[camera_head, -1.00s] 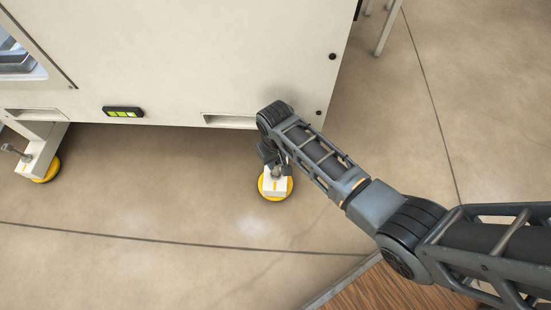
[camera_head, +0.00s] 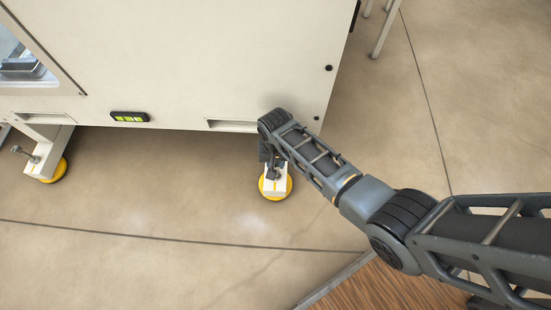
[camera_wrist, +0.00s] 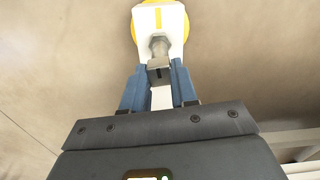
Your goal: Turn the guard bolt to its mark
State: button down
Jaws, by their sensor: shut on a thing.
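The guard bolt (camera_wrist: 159,46) is a grey metal bolt in the wrist view, in line with a white block that has a short orange mark (camera_wrist: 158,18). The block stands over a yellow round foot (camera_head: 275,197) under the machine's near right corner in the head view. My gripper (camera_wrist: 160,68) has blue fingers on both sides of the bolt's head and is shut on it. In the head view my gripper (camera_head: 272,166) is dark and partly hides the bolt.
The large cream machine (camera_head: 210,55) fills the upper left. A second yellow foot (camera_head: 52,172) with its own bolt (camera_head: 22,151) stands at the left. A green-lit panel (camera_head: 129,117) is on the machine's lower edge. The floor in front is clear, with wood flooring (camera_head: 365,290) at the bottom.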

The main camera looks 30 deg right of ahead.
jog(key=shift+m, duration=0.6)
jog(key=shift+p, duration=0.3)
jog(key=c, duration=0.9)
grip_release()
notch_tip(320, 180, up, 8)
jog(key=p, duration=0.4)
jog(key=shift+f, duration=0.1)
